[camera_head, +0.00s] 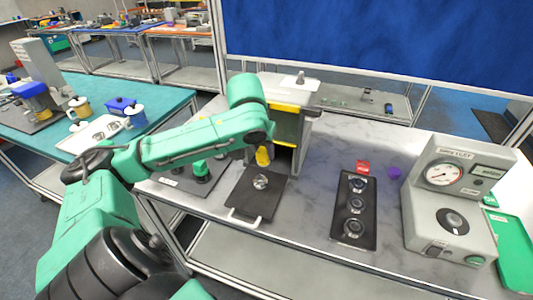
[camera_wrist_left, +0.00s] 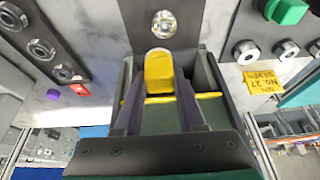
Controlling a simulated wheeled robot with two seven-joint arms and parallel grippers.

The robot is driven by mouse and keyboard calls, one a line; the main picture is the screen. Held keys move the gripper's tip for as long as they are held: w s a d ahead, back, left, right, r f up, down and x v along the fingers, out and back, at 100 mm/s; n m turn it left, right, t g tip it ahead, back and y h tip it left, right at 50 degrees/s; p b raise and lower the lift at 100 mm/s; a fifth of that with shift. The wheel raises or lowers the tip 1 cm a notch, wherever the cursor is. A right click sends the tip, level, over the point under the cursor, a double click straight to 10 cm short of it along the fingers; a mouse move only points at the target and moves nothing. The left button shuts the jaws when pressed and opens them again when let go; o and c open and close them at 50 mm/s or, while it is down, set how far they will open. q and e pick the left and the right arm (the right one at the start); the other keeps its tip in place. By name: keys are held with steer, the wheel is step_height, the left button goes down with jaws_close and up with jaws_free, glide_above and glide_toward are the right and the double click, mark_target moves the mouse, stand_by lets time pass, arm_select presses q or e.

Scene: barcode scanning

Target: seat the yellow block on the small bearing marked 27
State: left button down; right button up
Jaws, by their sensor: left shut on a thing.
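The yellow block (camera_head: 263,156) is held in my left gripper (camera_wrist_left: 159,78), whose dark fingers close on both sides of it in the wrist view. The block (camera_wrist_left: 159,68) is near a small round metal bearing (camera_head: 261,182), which sits on a dark plate with a handle (camera_head: 243,199). The bearing (camera_wrist_left: 164,23) lies just beyond the block's tip in the wrist view, with a visible gap. No number can be read on this bearing. A yellow tag reading "NO. 27" (camera_wrist_left: 262,80) lies beside the dark tray at the right of the wrist view. My right gripper is not seen.
A black tray (camera_head: 343,205) holds three round bearings; a red label (camera_head: 363,167) and a purple piece (camera_head: 394,172) lie near it. A grey gauge machine (camera_head: 446,182) and green tray (camera_head: 517,255) stand right. Green parts (camera_head: 203,168) stand left. Marble tabletop shows between trays.

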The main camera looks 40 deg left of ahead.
mark_target(257, 160)
arm_select(q)
steer(key=shift+d+f, duration=0.15)
steer(key=shift+s+a+f+b, duration=0.3)
steer(key=shift+a+f+b, duration=0.6)
steer(key=shift+b, duration=0.1)
steer(key=shift+a+f+b, duration=0.2)
steer(key=shift+f+b, duration=0.85)
steer(key=shift+b, duration=0.1)
steer(key=shift+w+d+f, duration=0.1)
steer(key=shift+d+f, duration=0.15)
steer(key=shift+f, duration=0.05)
steer(key=shift+d+f+b, duration=0.2)
steer(key=shift+b, duration=0.15)
steer(key=shift+a, duration=0.25)
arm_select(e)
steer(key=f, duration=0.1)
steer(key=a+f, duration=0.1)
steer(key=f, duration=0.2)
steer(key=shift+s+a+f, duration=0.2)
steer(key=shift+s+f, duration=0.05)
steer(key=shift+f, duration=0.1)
arm_select(q)
steer(key=shift+f, duration=0.1)
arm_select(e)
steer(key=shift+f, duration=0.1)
